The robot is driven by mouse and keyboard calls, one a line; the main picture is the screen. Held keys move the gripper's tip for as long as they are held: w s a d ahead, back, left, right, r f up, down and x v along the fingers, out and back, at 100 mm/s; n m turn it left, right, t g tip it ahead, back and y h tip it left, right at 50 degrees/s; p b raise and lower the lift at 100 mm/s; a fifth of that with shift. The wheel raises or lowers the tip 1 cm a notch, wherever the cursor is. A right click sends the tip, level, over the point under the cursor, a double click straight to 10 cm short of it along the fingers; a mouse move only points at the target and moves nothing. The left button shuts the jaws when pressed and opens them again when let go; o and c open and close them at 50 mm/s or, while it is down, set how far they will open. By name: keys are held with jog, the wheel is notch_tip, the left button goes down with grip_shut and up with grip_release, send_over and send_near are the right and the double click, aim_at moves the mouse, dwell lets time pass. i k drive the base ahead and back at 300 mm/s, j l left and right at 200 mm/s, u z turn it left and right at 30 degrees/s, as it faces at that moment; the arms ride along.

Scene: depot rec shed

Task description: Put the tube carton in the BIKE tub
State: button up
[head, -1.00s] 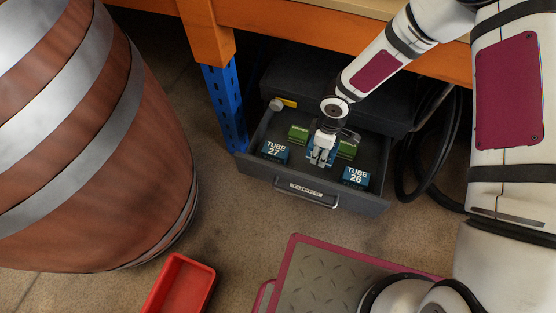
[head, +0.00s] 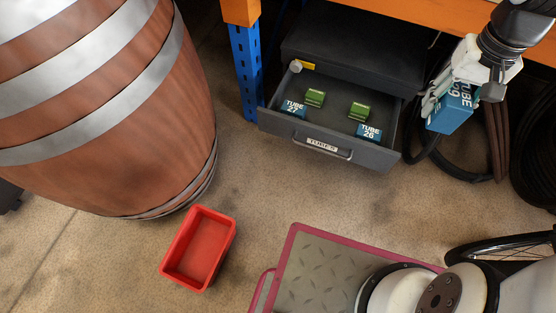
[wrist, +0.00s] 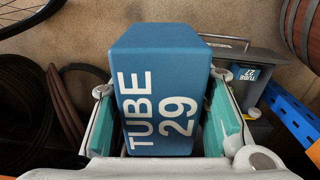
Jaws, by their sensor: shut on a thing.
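My gripper (head: 447,98) is shut on a blue carton marked TUBE 29 (head: 456,106), held in the air to the right of the open drawer. In the wrist view the carton (wrist: 160,85) sits between the two green-padded fingers (wrist: 165,120), its TUBE 29 label facing the camera. A red tub (head: 198,248) stands empty on the floor at lower middle. No BIKE label is readable on it from here.
The open drawer (head: 328,147) holds blue cartons TUBE 27 (head: 292,108) and TUBE 26 (head: 368,132) and two green boxes (head: 314,98), (head: 359,111). A large barrel (head: 110,110) stands left. Hoses and a bicycle wheel (head: 505,245) lie right. Floor between drawer and tub is clear.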

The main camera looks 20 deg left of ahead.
aim_at(206, 249)
jog(key=u, duration=1.4)
jog(key=k+l+u, duration=0.1)
jog(key=l, duration=0.25)
jog(key=k+l+u, duration=0.15)
jog(key=l, duration=0.25)
jog(key=k+l+u, duration=0.1)
jog(key=l, duration=0.25)
